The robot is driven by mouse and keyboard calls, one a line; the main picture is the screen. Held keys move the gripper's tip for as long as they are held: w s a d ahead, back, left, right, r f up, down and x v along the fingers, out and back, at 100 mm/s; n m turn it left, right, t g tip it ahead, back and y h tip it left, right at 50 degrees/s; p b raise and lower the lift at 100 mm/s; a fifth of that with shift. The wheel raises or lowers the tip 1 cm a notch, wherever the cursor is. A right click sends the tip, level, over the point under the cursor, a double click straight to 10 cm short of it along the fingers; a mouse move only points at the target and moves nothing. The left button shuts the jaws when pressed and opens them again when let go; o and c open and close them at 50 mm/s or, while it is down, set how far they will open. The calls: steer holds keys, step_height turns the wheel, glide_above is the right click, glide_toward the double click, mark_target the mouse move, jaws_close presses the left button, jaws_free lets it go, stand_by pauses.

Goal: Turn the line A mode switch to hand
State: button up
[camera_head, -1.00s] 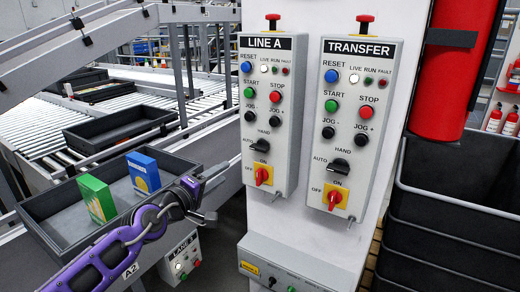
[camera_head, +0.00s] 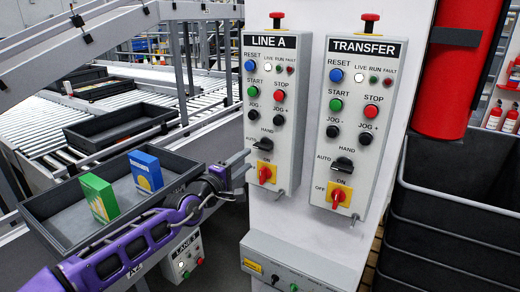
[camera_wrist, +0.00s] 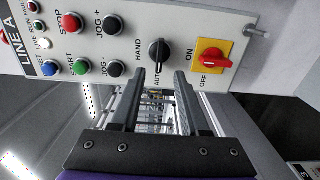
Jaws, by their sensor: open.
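The LINE A panel (camera_head: 270,108) is a grey box on a white post. Its mode switch (camera_head: 263,144) is a black knob between the labels HAND, above, and AUTO, at its left. The knob lies along the AUTO direction; it also shows in the wrist view (camera_wrist: 159,54). My gripper (camera_head: 246,172) is open and empty at the panel's lower left edge. In the wrist view its fingertips (camera_wrist: 160,72) lie just below the knob in the picture, one to each side. I see no clear contact with it.
A red rotary switch on a yellow plate (camera_head: 265,173) sits just below the mode switch. The similar TRANSFER panel (camera_head: 360,120) stands to the right. A dark tray (camera_head: 60,198) with a green box and a blue box is behind my arm.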

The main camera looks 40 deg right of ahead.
mark_target(261, 149)
steer(key=x, duration=0.8)
steer(key=shift+w+d, duration=0.2)
steer(key=shift+d, duration=0.15)
jaws_close()
